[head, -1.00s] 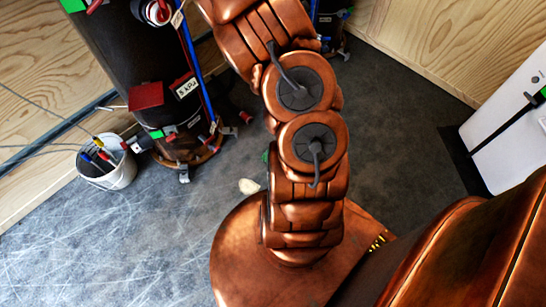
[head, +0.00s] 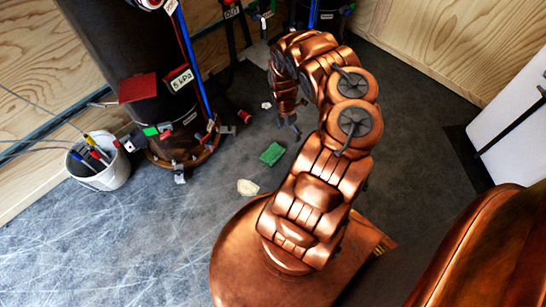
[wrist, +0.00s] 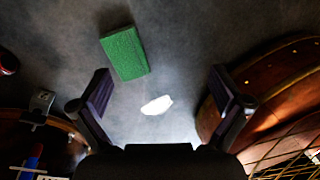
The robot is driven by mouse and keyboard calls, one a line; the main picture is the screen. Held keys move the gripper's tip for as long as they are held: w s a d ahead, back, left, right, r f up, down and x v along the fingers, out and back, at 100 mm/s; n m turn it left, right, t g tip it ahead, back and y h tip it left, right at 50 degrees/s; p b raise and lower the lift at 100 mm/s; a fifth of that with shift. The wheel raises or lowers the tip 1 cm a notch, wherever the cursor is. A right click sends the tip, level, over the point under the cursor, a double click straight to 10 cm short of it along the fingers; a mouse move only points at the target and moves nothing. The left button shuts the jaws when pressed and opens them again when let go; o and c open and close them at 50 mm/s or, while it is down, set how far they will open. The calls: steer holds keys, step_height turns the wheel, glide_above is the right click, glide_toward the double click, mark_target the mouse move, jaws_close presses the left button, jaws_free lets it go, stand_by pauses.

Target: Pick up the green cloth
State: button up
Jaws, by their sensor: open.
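The green cloth (head: 272,154) is a small flat green rectangle lying on the grey floor, left of my arm in the head view. In the wrist view the green cloth (wrist: 125,53) lies ahead of my fingertips, left of centre, tilted slightly. My gripper (wrist: 161,95) is open, its two dark fingers spread wide with nothing between them but floor and a pale scrap farther below. In the head view my gripper (head: 287,128) shows small at the end of the bent arm, just above and right of the cloth, apart from it.
A whitish crumpled scrap (head: 247,187) lies on the floor near my base. A white bucket (head: 100,168) with tools stands at left beside a tall dark cylinder (head: 130,60) with clamps at its foot. A white box (head: 515,130) stands at right.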

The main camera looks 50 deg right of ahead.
steer(key=n+t+y+b, duration=0.2)
glide_above(273, 153)
step_height(273, 153, down, 8)
steer(key=shift+s+r, duration=0.1)
steer(key=shift+r, duration=0.05)
steer(key=shift+f+b, duration=2.65)
steer(key=shift+f, duration=1.1)
steer(key=c, duration=1.1)
steer(key=shift+r, duration=0.15)
step_height(273, 153, up, 3)
steer(key=p, duration=0.2)
steer(key=shift+p, duration=0.3)
steer(key=s+a+p, duration=0.1)
steer(key=s+p, duration=0.2)
steer(key=s, duration=0.2)
steer(key=s+a+r+p, duration=0.1)
steer(key=s+p, duration=0.1)
steer(key=s, duration=0.3)
steer(key=s+a+r+p, duration=0.1)
steer(key=s+p, duration=0.2)
steer(key=s, duration=0.1)
steer(key=shift+s+p, duration=0.35)
steer(key=shift+s, duration=0.05)
steer(key=shift+s+f, duration=0.1)
steer(key=shift+s, duration=0.3)
